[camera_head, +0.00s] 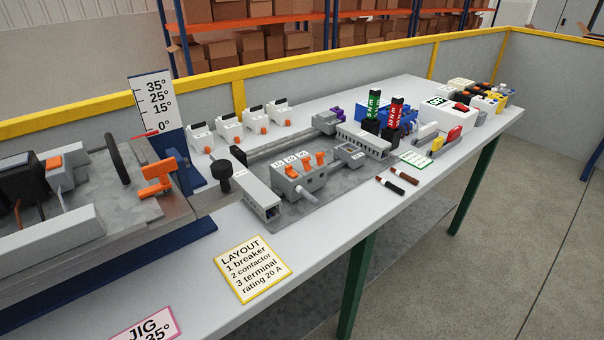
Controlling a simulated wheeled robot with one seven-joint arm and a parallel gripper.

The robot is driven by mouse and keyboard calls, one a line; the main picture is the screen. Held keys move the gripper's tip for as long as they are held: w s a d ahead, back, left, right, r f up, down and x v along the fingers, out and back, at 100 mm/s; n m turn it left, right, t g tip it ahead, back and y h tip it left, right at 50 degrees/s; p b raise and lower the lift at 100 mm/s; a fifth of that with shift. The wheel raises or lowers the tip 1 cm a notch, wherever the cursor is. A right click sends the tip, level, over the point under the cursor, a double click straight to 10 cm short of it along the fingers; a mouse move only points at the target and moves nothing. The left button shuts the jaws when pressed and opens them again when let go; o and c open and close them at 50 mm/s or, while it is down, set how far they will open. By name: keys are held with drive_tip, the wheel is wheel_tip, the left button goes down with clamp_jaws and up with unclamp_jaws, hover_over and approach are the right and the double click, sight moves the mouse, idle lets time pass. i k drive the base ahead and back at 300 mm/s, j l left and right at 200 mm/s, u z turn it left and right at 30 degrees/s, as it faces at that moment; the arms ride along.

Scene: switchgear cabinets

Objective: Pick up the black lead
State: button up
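Two short, slim leads lie side by side, apart, on the bench top near its front edge, right of the middle of the picture. The nearer one, which looks black or very dark (391,187), is at the left of the pair. The other, dark reddish-brown (405,177), lies just behind and to the right. Both are small here, so their exact colours are hard to tell. My gripper is not in view, and nothing covers the leads.
A grey board with breakers (302,178) and a slotted duct (364,140) sits left of the leads. A jig (75,205) fills the left.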

sight(384, 182)
drive_tip(key=i+l, duration=0.2)
drive_tip(key=l, duration=0.15)
drive_tip(key=i+l+u, duration=0.1)
drive_tip(key=l, duration=0.25)
drive_tip(key=i+l, duration=0.3)
drive_tip(key=i+l+u, duration=0.1)
drive_tip(key=l, duration=0.35)
drive_tip(key=i+l, duration=0.5)
drive_tip(key=l, duration=0.25)
drive_tip(key=i+l+u, duration=0.1)
drive_tip(key=l, duration=0.3)
drive_tip(key=i+l, duration=0.25)
drive_tip(key=l, duration=0.15)
drive_tip(key=u, duration=0.05)
